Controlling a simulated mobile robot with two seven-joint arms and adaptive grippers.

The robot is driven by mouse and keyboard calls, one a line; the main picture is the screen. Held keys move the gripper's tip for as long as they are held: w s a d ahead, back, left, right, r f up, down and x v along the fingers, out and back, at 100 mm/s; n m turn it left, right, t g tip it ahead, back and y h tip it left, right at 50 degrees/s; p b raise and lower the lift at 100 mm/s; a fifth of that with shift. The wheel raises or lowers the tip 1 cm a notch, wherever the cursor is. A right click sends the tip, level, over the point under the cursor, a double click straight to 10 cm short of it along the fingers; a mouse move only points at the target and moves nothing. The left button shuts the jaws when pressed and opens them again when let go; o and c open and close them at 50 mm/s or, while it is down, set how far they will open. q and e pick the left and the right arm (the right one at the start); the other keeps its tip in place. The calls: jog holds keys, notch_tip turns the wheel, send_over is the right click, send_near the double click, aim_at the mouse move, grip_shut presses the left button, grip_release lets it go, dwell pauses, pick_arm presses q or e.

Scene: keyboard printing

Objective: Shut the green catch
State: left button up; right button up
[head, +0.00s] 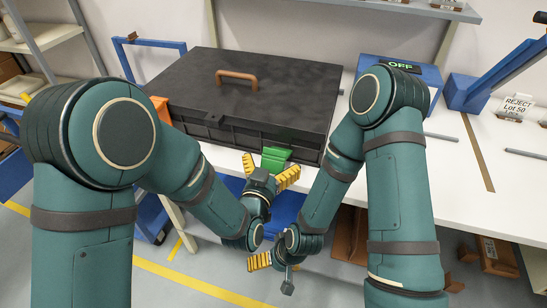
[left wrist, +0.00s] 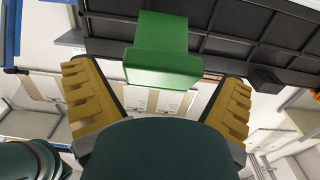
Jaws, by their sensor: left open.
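The green catch (head: 275,158) is on the front side of the black case (head: 262,97), and its flap appears to stand out from the case wall. In the left wrist view the catch (left wrist: 160,50) sits between and just beyond two yellow fingers, with gaps on both sides. My left gripper (head: 269,171) is open and empty, right in front of the catch. My right gripper (head: 259,261) is low in front of the table; one yellow finger shows clearly, and the rest is hidden or unclear.
The case lid is down, with an orange handle (head: 237,76) on top. The case stands on a white table (head: 450,150). A blue box (head: 398,68) with an "OFF" display stands behind right. A "REJECT" sign (head: 517,107) is at far right. The right tabletop is mostly clear.

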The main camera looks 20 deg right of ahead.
aim_at(274, 153)
pick_arm(q)
jog(key=c, duration=1.3)
jog(key=shift+c, duration=0.2)
jog(key=r+g+p, duration=0.1)
jog(key=p, duration=0.1)
jog(key=w+r+g+y+p, duration=0.1)
jog(key=p, duration=0.1)
jog(key=d+r+g+y+p, duration=0.1)
jog(key=p, duration=0.2)
jog(key=shift+w+r, duration=0.15)
jog(key=shift+r, duration=0.15)
jog(key=w+g+y+p, duration=0.1)
jog(key=p, duration=0.2)
jog(key=w+d+r+g+y+p, duration=0.1)
jog(key=g+p, duration=0.1)
jog(key=p, duration=0.1)
jog(key=w+d+r+g+y+p, duration=0.1)
jog(key=p, duration=0.2)
jog(key=shift+r+g+p, duration=0.15)
jog(key=shift+g+p, duration=0.15)
jog(key=shift+g, duration=0.1)
jog(key=shift+w+d+p, duration=0.2)
jog(key=shift+w+p, duration=0.1)
jog(key=shift+w+d, duration=0.25)
jog(key=shift+w, duration=0.3)
